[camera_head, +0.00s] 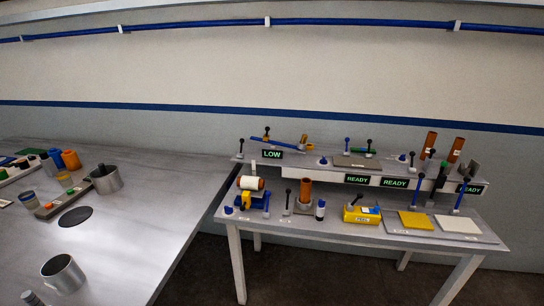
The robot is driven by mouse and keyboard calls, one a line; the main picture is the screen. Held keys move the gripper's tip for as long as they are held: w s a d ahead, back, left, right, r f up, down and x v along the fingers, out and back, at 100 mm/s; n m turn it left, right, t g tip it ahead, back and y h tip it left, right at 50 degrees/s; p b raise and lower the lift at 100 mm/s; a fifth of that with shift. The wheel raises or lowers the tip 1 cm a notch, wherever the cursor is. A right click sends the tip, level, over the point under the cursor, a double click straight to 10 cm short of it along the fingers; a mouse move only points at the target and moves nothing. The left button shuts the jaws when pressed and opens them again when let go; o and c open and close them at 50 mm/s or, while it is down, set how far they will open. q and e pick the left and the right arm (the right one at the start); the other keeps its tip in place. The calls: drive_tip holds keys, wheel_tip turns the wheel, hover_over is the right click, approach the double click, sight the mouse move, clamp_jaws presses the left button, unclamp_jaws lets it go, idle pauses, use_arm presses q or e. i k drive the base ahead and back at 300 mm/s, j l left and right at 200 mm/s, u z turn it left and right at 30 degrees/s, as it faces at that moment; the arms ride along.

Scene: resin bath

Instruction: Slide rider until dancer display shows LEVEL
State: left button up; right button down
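A small black display (271,154) on the front of the raised shelf at the back table reads LOW in green. Above it a blue bar (270,142) slopes down to the right. A small orange block with a black knob (266,135) sits on the bar near its left part; it may be the rider. An orange and tan part (303,141) stands by the bar's right end. The details of this device are too small to tell. Neither of my grippers shows in the head view.
Other displays on the shelf read READY (358,179). The grey back table (330,235) carries a white roll (251,183), copper cylinders, a yellow box (361,215) and flat plates. A large grey table (130,225) at left holds metal cups (105,178) and jars.

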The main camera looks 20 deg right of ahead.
sight(266, 138)
drive_tip(key=i+l+z, duration=0.25)
drive_tip(key=l, duration=0.25)
drive_tip(key=i+l+z, duration=0.3)
drive_tip(key=i+l, duration=0.15)
drive_tip(key=i, duration=0.1)
